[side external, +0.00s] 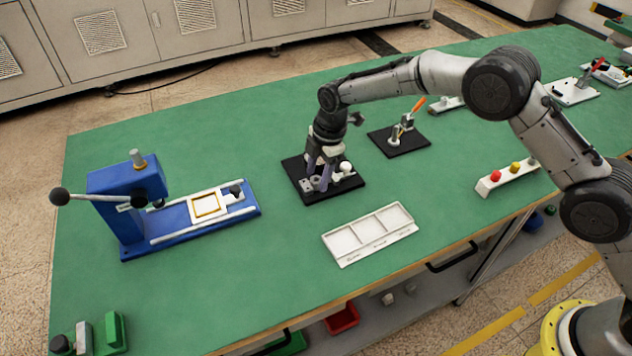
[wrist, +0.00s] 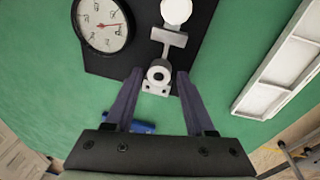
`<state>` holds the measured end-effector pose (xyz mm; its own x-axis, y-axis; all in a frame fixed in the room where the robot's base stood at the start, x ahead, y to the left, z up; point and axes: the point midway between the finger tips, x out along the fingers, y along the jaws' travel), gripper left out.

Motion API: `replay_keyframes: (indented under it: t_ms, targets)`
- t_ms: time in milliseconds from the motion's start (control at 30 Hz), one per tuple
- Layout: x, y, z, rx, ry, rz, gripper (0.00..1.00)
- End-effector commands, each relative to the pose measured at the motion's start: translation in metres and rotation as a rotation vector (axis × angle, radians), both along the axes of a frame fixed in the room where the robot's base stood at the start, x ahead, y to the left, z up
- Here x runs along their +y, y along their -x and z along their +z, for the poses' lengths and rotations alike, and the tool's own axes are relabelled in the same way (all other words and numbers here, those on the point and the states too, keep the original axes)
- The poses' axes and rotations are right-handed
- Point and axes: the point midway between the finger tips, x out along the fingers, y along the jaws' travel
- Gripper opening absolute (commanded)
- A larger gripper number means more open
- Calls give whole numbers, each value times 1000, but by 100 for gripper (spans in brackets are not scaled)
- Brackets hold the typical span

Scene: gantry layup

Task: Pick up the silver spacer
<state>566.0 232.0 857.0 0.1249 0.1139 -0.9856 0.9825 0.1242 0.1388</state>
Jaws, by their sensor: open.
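The silver spacer, seen as a short ring with a dark centre hole (wrist: 158,75), sits at the black plate (wrist: 205,25) in the wrist view. A small light block with holes (wrist: 156,89) lies right beside it. My gripper (wrist: 159,72) is open, with one finger on either side of the ring. I cannot tell whether the fingers touch it. In the side view my gripper (side external: 318,178) points down over the black plate (side external: 323,196), and its fingers partly hide the small parts there.
The wrist view shows a dial gauge (wrist: 105,24), a grey T-shaped piece (wrist: 168,42) and a white round knob (wrist: 176,10) close by. A white compartment tray (side external: 370,234) stands in front. A blue press (side external: 128,205) is at left. Green table is clear between them.

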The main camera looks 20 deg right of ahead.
Motion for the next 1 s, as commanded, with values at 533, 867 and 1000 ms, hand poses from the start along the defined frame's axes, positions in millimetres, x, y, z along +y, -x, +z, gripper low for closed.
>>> replay_keyframes:
  t_ms: [533, 867, 1000]
  targets:
    - [1, -1, -8, -2, 0, 0, 19]
    - [1, -1, -8, -1, 0, -1, 0]
    - [1, -1, -7, -1, 0, 0, 0]
